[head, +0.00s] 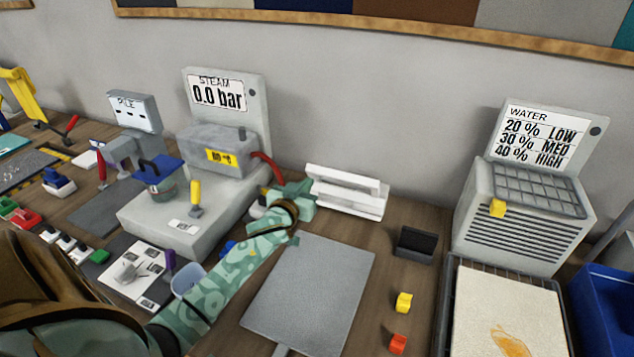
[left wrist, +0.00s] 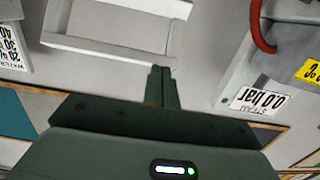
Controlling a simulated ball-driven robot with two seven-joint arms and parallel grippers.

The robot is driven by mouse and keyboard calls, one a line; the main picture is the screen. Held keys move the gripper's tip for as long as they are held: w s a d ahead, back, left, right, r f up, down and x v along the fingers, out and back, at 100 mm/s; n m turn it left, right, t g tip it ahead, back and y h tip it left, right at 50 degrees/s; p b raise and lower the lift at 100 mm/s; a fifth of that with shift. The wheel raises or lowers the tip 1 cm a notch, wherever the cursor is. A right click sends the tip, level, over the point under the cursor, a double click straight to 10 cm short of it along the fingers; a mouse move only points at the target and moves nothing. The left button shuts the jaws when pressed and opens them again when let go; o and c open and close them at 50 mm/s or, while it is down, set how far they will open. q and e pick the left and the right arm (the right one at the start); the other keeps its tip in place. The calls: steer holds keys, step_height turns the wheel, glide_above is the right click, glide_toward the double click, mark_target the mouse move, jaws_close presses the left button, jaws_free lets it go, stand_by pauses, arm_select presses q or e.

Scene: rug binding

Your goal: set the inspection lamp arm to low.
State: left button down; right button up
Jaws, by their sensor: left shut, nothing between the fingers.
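A white slatted frame (head: 347,190) stands against the back wall, right of the steam unit; it may be the inspection lamp, but no label shows. It also shows in the left wrist view (left wrist: 115,30), with a light grey bar (left wrist: 176,42) along its right side. My left gripper (head: 306,190) is at the frame's left end, shut and empty. In the left wrist view its closed fingertips (left wrist: 160,70) are at the end of the grey bar; whether they touch it I cannot tell. My right gripper is in neither view.
The steam unit (head: 228,105) with a red hose (head: 267,165) is close left of my gripper. A grey board (head: 312,290) lies in front. The water unit (head: 520,235) stands right, behind a tray (head: 447,300). A small dark holder (head: 414,245) sits between them.

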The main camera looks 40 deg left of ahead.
arm_select(q)
steer(key=b, duration=0.3)
glide_above(318, 182)
steer(key=shift+w+d+f, duration=0.1)
steer(key=shift+d+f, duration=0.2)
steer(key=shift+f, duration=0.3)
steer(key=shift+s+d+f, duration=0.1)
steer(key=shift+s+f, duration=0.2)
steer(key=shift+f, duration=0.3)
steer(key=shift+s+d+f, duration=0.1)
steer(key=shift+s+f, duration=0.15)
steer(key=shift+f, duration=0.35)
steer(key=shift+s+f+b, duration=0.35)
steer(key=shift+f, duration=0.1)
steer(key=shift+t+y, duration=0.4)
steer(key=shift+t, duration=0.2)
steer(key=f+b, duration=0.1)
steer(key=b, duration=0.1)
steer(key=s+f+b, duration=0.1)
steer(key=f+b, duration=0.1)
steer(key=s+f+b, duration=0.1)
steer(key=b, duration=0.2)
steer(key=shift+d+f, duration=0.35)
steer(key=shift+f, duration=0.05)
steer(key=shift+s+r, duration=0.1)
